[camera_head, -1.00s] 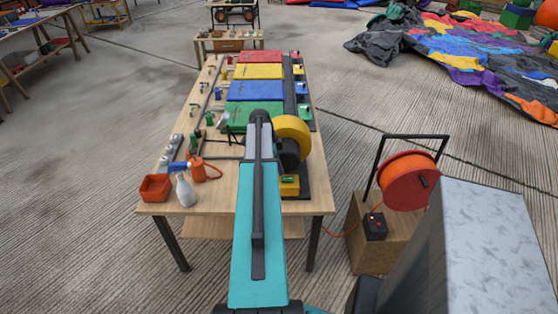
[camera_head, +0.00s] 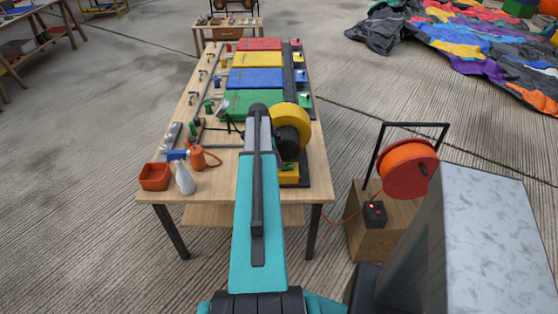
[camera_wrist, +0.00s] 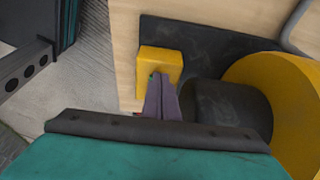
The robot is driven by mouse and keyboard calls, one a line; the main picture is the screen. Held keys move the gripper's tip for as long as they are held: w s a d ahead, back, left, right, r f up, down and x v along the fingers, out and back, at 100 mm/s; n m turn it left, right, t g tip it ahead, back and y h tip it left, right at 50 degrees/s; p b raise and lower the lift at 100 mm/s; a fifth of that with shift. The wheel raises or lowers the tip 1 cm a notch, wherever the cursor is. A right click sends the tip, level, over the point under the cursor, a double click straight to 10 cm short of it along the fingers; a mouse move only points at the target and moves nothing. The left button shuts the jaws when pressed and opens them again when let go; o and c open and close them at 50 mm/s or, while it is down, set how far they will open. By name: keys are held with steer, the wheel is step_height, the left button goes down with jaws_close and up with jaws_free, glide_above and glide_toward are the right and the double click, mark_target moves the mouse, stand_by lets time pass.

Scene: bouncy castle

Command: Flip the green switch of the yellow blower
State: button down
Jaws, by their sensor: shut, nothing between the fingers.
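The yellow blower (camera_head: 291,123) stands near the right edge of the workbench, partly behind my arm. Its yellow switch box (camera_head: 290,176), with the green switch (camera_head: 287,167) on it, sits on a dark base at the near end. In the wrist view the switch box (camera_wrist: 160,60) is upper middle, and the blower housing (camera_wrist: 285,105) is at right with a dark cylinder beside it. My gripper (camera_wrist: 160,82) is shut and empty, its tips overlapping the box's near edge. A small green bit of the switch shows beside the tips; contact is unclear.
Coloured panels (camera_head: 254,77) cover the workbench (camera_head: 218,180) behind the blower. An orange bin (camera_head: 154,176) and a spray bottle (camera_head: 184,179) stand at its near left. A red cable reel (camera_head: 407,170) stands on a wooden box right of the bench.

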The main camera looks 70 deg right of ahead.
steer(key=shift+r, duration=0.3)
steer(key=shift+r+p, duration=0.35)
steer(key=shift+r, duration=0.2)
stand_by(0.3)
steer(key=shift+r, duration=0.1)
steer(key=w+v, duration=0.1)
steer(key=v, duration=1.2)
steer(key=shift+w+a+b, duration=0.2)
steer(key=shift+a+b, duration=0.1)
steer(key=shift+b, duration=0.1)
steer(key=shift+r, duration=0.1)
